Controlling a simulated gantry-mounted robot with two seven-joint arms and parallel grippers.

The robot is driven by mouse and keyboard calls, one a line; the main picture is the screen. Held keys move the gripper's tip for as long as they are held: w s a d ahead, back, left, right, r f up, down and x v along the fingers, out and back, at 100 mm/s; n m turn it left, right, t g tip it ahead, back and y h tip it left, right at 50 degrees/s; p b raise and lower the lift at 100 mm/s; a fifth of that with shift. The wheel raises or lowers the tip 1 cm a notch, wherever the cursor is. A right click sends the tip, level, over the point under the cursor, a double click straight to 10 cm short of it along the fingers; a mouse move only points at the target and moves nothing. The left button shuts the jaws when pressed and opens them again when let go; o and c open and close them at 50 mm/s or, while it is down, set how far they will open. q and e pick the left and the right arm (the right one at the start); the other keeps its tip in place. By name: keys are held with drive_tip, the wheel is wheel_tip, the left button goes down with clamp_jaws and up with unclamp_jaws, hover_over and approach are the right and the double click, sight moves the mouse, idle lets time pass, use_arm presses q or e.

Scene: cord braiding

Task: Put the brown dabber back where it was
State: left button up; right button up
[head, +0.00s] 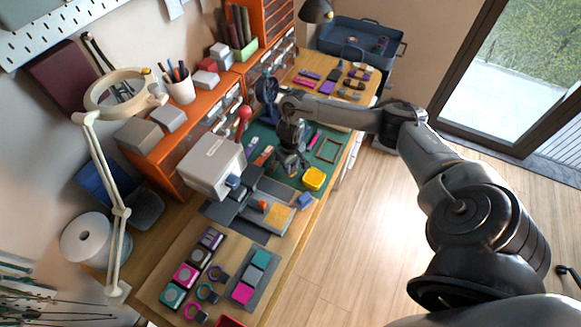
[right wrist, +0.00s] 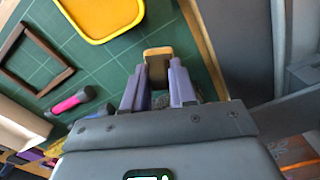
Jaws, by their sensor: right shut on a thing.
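My right gripper (head: 291,166) is low over the green cutting mat (head: 270,139), left of the yellow tray (head: 314,179) in the head view. In the right wrist view its two purple-grey fingers (right wrist: 158,84) are closed around a small tan-brown block (right wrist: 158,56), which I take to be the brown dabber. In the head view the dabber cannot be made out. I cannot tell whether it touches the mat. My left gripper is not in view.
The yellow tray also shows close by in the right wrist view (right wrist: 100,16). A brown frame (head: 319,151) and a pink-and-grey tool (right wrist: 70,101) lie on the mat. A grey press-like machine (head: 212,165) stands at the left. The bench's right edge is close.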

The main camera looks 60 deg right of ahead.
drive_tip(key=shift+f, duration=0.3)
drive_tip(key=o, duration=0.9)
drive_tip(key=shift+r, duration=0.35)
wheel_tip(320, 180, up, 12)
drive_tip(key=p, duration=0.5)
drive_tip(key=shift+f+p, duration=0.2)
drive_tip(key=shift+p, duration=0.1)
